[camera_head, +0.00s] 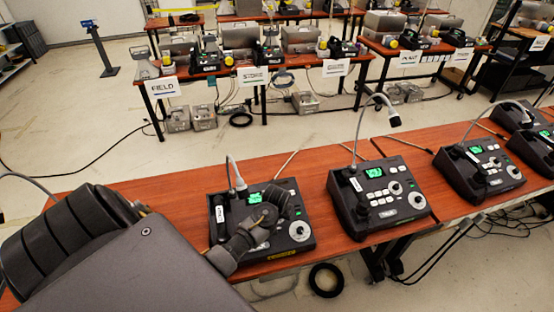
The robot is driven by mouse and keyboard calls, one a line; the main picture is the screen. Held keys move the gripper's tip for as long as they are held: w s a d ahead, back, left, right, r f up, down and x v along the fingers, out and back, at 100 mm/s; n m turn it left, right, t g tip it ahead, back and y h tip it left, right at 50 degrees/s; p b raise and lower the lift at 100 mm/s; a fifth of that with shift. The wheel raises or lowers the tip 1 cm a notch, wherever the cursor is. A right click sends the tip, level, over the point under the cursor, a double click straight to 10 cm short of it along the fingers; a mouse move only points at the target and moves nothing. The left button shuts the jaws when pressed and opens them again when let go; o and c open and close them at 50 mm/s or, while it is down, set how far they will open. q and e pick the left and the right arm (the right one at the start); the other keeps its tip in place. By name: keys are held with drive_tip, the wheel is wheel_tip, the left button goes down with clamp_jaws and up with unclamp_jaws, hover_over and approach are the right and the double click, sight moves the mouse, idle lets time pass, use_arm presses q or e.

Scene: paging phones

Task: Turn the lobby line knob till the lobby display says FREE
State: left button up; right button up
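Several dark paging phone consoles with gooseneck microphones stand on the reddish wooden table. My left gripper (270,212) reaches in from the lower left and lies over the nearest console (218,238), hiding much of its middle, including most of its buttons. I cannot tell whether the fingers are open or touch a knob. This console's green display (255,197) is lit, and a white round dial (299,231) shows at its lower right. A middle console (345,207) has a lit green display and white dials. A third console (480,170) stands to its right. Labels and display text are too small to read. My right gripper is not in view.
The wooden table (180,195) is bare behind the nearest console. More tables with phones and signs, such as FIELD (163,88), stand at the back across open floor.

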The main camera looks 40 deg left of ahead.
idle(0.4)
use_arm(q)
drive_tip(key=o, duration=1)
drive_tip(key=shift+s+d+r, duration=0.1)
drive_tip(key=shift+r, duration=0.4)
drive_tip(key=b+v, duration=0.1)
drive_tip(key=v, duration=0.8)
drive_tip(key=shift+s+r+b, duration=0.15)
drive_tip(key=shift+r+b, duration=0.15)
drive_tip(key=shift+r, duration=0.1)
drive_tip(key=shift+d, duration=0.1)
